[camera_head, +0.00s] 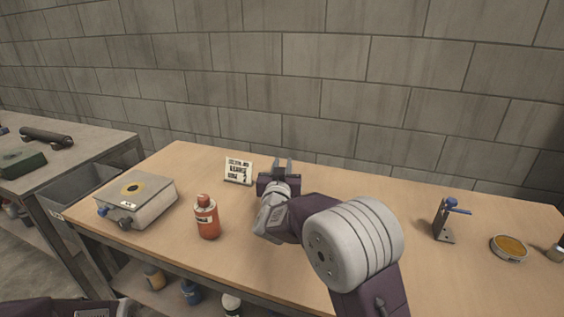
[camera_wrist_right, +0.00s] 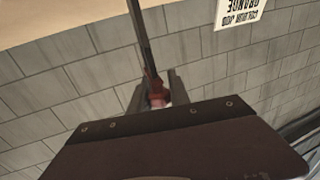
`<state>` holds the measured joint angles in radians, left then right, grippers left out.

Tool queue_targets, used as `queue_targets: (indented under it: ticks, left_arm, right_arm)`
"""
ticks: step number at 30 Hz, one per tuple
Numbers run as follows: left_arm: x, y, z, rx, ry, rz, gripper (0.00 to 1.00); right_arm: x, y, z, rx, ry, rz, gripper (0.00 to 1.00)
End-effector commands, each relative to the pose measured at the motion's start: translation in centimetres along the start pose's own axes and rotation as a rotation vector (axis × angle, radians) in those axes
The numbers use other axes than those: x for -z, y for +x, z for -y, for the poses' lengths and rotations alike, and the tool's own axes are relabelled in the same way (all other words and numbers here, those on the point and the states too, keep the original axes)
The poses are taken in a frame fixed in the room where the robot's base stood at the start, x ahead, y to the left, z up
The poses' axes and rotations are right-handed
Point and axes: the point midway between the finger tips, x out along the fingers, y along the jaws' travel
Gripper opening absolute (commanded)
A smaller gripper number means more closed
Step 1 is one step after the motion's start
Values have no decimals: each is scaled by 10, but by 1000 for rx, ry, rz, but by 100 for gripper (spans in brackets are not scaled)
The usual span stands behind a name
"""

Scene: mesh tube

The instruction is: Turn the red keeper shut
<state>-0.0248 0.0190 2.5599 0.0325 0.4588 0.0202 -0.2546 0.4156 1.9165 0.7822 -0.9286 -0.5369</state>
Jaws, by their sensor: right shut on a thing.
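The red keeper (camera_wrist_right: 155,88) shows in the right wrist view at the end of a dark, narrow bar (camera_wrist_right: 141,38). My right gripper (camera_wrist_right: 156,90) is shut on the keeper, with one finger on either side of it. In the head view my right gripper (camera_head: 283,168) is over the back of the wooden table, and the keeper is hidden there by the gripper and wrist. Part of my left arm shows at the bottom left of the head view, but its gripper is out of sight.
A printed card (camera_head: 238,171) stands left of my right gripper. An orange bottle (camera_head: 207,220) and a grey box device (camera_head: 137,199) are further left. A blue-handled bracket (camera_head: 444,222) and a round dish (camera_head: 509,249) are right. A block wall (camera_head: 300,90) rises behind.

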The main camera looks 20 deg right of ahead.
Motion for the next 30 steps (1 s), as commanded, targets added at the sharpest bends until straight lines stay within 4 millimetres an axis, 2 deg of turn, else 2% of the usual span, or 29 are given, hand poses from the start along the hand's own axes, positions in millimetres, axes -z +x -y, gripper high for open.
queue_targets:
  ticks: [10,11,12,13,23,26,30]
  left_arm:
    - [0,0,0,0,0,0,66]
    - [0,0,0,0,0,0,66]
    - [0,0,0,0,0,0,66]
    - [0,0,0,0,0,0,66]
    - [0,2,0,0,0,0,66]
    - [-1,8,0,0,0,0,66]
    - [-4,39,1,0,0,0,66]
  right_arm:
    - [0,0,0,-3,1,-2,0]
    - [0,0,0,-3,1,-2,28]
    - [0,0,0,-2,1,-2,39]
    - [0,0,0,-2,1,-2,45]
    - [0,-3,0,-1,1,-2,45]
    - [-2,-18,0,-1,2,-3,45]
    - [-8,-51,1,2,6,-6,45]
